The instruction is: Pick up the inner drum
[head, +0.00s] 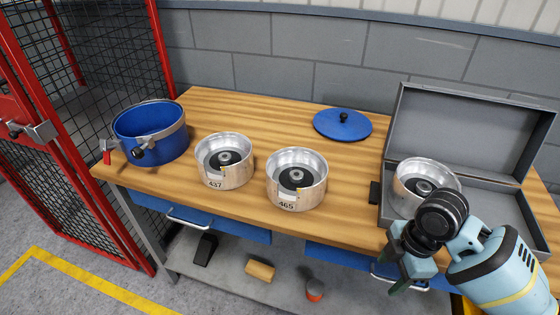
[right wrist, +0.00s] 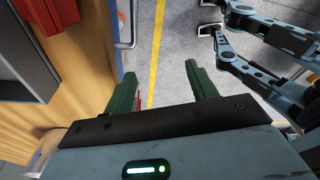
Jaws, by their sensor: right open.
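Three silver metal drums with dark hubs show in the head view. One, labelled 437 (head: 224,177), stands left of centre on the wooden bench. One, labelled 465 (head: 297,190), stands just right of it. The third drum (head: 408,186) sits in the open grey case at the right, partly hidden by my right arm. My right gripper (head: 393,268) is at the bench's front edge, in front of the case and apart from the drums. The right wrist view shows its green fingers (right wrist: 161,84) spread, with only floor between them. My left gripper does not show.
A blue tub (head: 150,133) with a clamp band stands at the bench's left end. A blue lid (head: 343,124) lies at the back. The grey case's raised lid (head: 464,135) stands at the right. Red mesh fencing (head: 50,130) is at left. Bare bench (head: 255,118) lies behind the drums.

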